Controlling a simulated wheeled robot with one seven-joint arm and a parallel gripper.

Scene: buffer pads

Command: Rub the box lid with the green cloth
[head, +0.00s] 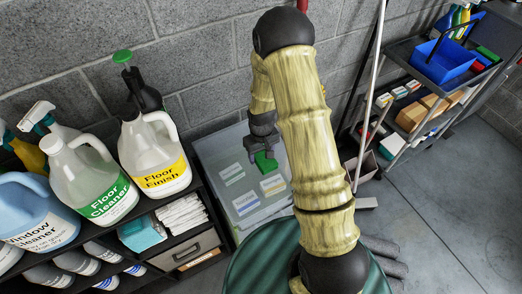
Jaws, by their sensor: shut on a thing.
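My gripper (263,139) is at the middle of the head view, pointing down and shut on the green cloth (265,162). The cloth is at the surface of the pale, see-through box lid (213,148); I cannot tell whether it touches the lid or is just above it. The lid is flat and carries several white labels, one with yellow, left of and below the cloth. My arm hides the right part of the lid.
A dark shelf on the left holds a floor cleaner jug (92,182), a floor finish jug (152,158) and a blue window cleaner jug (38,212). A cart with a blue bin (441,60) stands at the upper right. Grey floor (455,205) is clear at the right.

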